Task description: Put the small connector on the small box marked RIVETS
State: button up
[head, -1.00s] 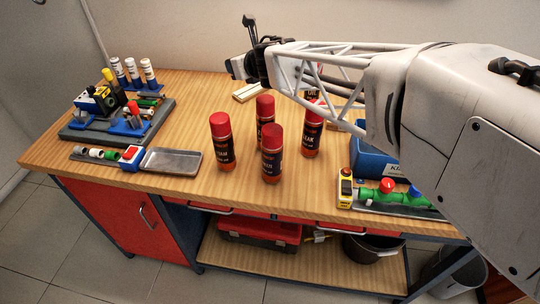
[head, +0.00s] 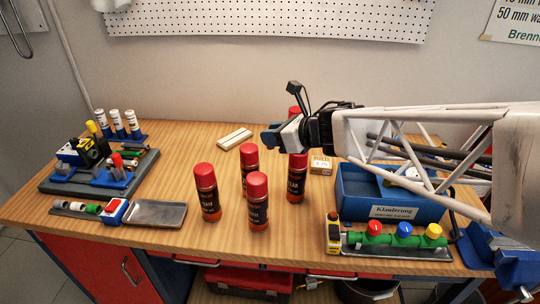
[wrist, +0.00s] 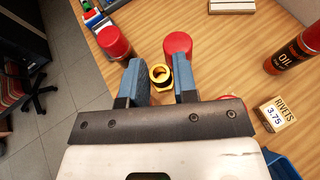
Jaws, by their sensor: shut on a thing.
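My gripper (wrist: 160,80) is shut on a small brass-yellow connector (wrist: 160,75), a ring-like piece with a dark hole, held between its two blue fingers. In the head view my gripper (head: 272,138) is above the table behind the red-capped cans, and the connector cannot be made out there. In the wrist view the box (wrist: 276,114) is at the right, apart from the fingers, with "RIVETS 3.75" readable.
Several red-capped spray cans (head: 257,203) stand below and in front of my gripper. A blue bin (head: 385,203) is right of them, with a rack of coloured valves (head: 404,240) before it. A pale wooden block (head: 234,138) lies behind. A metal tray (head: 158,214) is at left.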

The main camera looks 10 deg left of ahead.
jog(key=shift+s+d+r, duration=0.1)
jog(key=shift+s+d, duration=0.5)
jog(key=shift+d, duration=0.05)
jog(key=shift+f, duration=2.45)
grip_shut()
jog(key=s+d+f+m+t, duration=0.1)
jog(key=s+d+f, duration=0.3)
jog(key=s+f, duration=0.2)
jog(key=s+d+f+m+t+h, duration=0.1)
jog(key=s+d+f, duration=0.3)
jog(key=s+f, duration=0.3)
jog(key=shift+s+d+m+t+h, duration=0.15)
jog(key=shift+s+m+t+h, duration=0.2)
jog(key=shift+s, duration=0.7)
jog(key=w+a, duration=0.1)
jog(key=w, duration=0.4)
jog(key=w+a+f, duration=0.1)
jog(key=w+a, duration=0.1)
jog(key=w, duration=0.3)
jog(key=w+a, duration=0.2)
jog(key=w, duration=0.3)
jog(key=shift+a+f, duration=0.25)
